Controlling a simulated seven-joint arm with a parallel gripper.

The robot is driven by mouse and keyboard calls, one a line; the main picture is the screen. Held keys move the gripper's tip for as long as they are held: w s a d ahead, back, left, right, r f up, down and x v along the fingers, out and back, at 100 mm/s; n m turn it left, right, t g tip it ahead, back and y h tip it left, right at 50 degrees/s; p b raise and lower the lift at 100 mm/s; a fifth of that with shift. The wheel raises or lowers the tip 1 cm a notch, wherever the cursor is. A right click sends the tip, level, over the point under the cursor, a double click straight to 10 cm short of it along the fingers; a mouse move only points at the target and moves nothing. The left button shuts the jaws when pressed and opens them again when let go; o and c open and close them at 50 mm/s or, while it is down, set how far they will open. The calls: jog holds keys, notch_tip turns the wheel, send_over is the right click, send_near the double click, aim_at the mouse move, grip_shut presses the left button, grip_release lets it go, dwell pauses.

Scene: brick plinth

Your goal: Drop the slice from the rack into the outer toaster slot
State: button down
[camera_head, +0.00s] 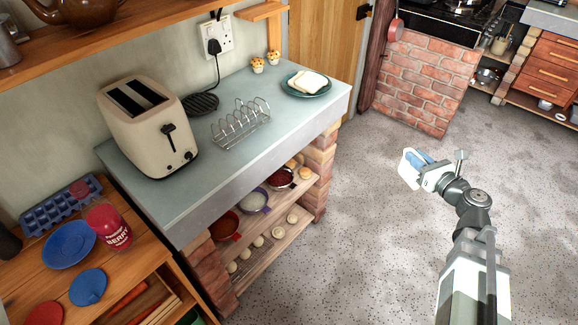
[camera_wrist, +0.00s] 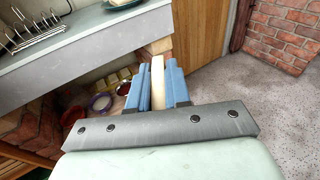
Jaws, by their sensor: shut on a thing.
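The cream toaster (camera_head: 150,130) stands on the left of the counter, with two dark slots in its top and a lever on its front. I see no bread in the slots. The wire rack (camera_head: 240,124) stands right of the toaster and looks empty; part of it shows in the wrist view (camera_wrist: 36,36). My gripper (camera_head: 418,168) is out over the floor, well right of the counter and away from the toaster. Its blue fingers are shut on a pale slice (camera_wrist: 158,82), seen edge-on in the wrist view.
A teal plate (camera_head: 305,92) with another slice of bread (camera_head: 307,82) sits at the counter's right end. A wooden shelf (camera_head: 110,35) hangs above the toaster. Open floor lies between counter and gripper.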

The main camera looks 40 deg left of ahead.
jog(key=s+a+r+n+g, duration=0.1)
jog(key=s+a+r, duration=0.4)
jog(key=s+a, duration=0.5)
jog(key=s+a+r+g+y, duration=0.1)
jog(key=s+a+r, duration=0.5)
jog(key=a, duration=0.8)
jog(key=s+a+r+n+g, duration=0.1)
jog(key=s+a+r, duration=0.4)
jog(key=s+a, duration=0.5)
jog(key=s+a+r+n+g, duration=0.2)
jog(key=s+a+r, duration=0.25)
jog(key=s, duration=0.85)
jog(key=s+a+r+n+g+y, duration=0.15)
jog(key=s+a+r, duration=0.35)
jog(key=s, duration=0.8)
jog(key=s+a+r+n+g+h, duration=0.1)
jog(key=s+a+r+g, duration=0.4)
jog(key=s, duration=0.8)
jog(key=s+d+f+n+g, duration=0.15)
jog(key=s+f, duration=0.25)
jog(key=f, duration=0.4)
jog(key=s+d+f+n+g, duration=0.1)
jog(key=s+d+f+n, duration=0.1)
jog(key=s+f, duration=0.35)
jog(key=f, duration=1.3)
jog(key=w+f, duration=0.1)
jog(key=f, duration=0.5)
jog(key=shift+a+f, duration=0.25)
jog(key=shift+f, duration=0.1)
jog(key=shift+f, duration=0.1)
